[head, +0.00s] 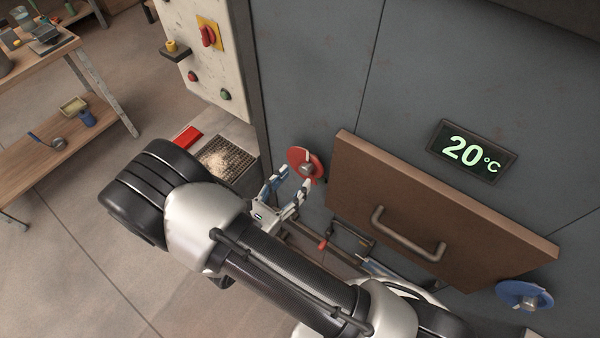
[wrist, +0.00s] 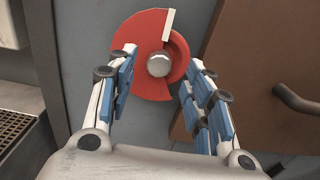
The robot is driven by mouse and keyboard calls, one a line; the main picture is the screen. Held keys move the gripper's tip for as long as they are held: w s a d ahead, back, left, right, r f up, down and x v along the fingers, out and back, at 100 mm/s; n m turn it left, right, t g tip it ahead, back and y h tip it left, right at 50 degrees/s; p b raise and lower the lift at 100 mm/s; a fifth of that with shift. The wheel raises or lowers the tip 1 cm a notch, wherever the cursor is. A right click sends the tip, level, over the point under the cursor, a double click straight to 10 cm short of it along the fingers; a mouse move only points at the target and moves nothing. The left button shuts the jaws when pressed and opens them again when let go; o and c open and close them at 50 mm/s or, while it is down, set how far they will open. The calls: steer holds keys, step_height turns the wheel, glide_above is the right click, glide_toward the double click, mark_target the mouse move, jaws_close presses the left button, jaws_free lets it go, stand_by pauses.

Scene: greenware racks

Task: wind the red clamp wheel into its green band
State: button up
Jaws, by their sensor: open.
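The red clamp wheel (head: 297,158) is on the grey panel, left of the brown door. In the wrist view the red wheel (wrist: 142,70) is a disc with a silver hub (wrist: 160,64), a stepped right edge and a white bar (wrist: 168,25) pointing up, slightly right. My gripper (head: 296,176) is open in front of the wheel. In the wrist view my gripper (wrist: 164,58) has one blue-padded finger on each side of the hub, the left one overlapping the disc's edge. Contact cannot be told. I see no green band on or around the wheel.
The brown door (head: 400,205) with its bar handle (head: 408,235) stands close on the right. A blue wheel (head: 524,294) is at its far lower right. A control panel (head: 205,60) and a mesh tray (head: 225,160) are on the left.

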mark_target(303, 170)
steer(key=shift+x, duration=1.85)
steer(key=shift+c, duration=0.4)
steer(key=c, duration=1)
